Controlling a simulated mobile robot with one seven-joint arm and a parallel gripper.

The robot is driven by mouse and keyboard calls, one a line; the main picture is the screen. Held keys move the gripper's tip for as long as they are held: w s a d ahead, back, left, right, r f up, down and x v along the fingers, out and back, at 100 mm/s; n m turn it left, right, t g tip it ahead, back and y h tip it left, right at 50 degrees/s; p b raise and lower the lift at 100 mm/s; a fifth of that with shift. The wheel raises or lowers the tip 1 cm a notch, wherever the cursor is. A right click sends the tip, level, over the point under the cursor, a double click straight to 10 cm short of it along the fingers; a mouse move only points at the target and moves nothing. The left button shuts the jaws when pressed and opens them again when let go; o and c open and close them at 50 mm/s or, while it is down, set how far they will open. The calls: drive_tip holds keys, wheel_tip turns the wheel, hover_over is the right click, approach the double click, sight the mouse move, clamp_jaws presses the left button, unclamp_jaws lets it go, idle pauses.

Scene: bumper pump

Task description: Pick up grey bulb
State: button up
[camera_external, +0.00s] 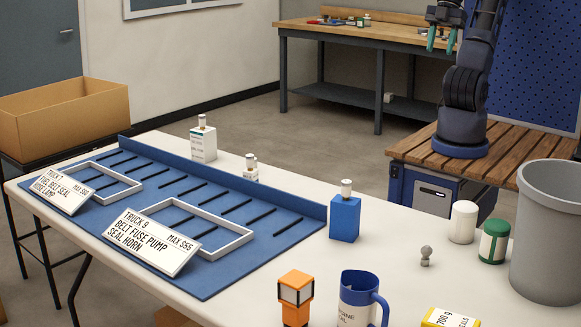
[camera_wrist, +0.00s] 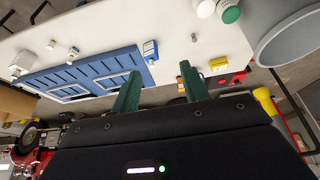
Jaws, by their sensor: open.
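The grey bulb (camera_external: 426,255) is a small rounded knob on a short base. It stands on the white table between the blue box and the white and green cans. A small grey shape in the wrist view (camera_wrist: 194,38) looks like the same bulb. My gripper (camera_external: 441,38) has green fingers and is raised high at the back right, well away from the bulb. In the wrist view its two fingers (camera_wrist: 159,70) are spread apart with nothing between them.
Near the bulb stand a blue box (camera_external: 345,218), a white can (camera_external: 463,222), a green can (camera_external: 494,242), a grey bin (camera_external: 547,235), a blue mug (camera_external: 358,302), an orange object (camera_external: 295,300) and a yellow box (camera_external: 448,318). A blue mat (camera_external: 225,275) with frames covers the left.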

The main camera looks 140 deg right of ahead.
drive_tip(key=shift+o, duration=0.7)
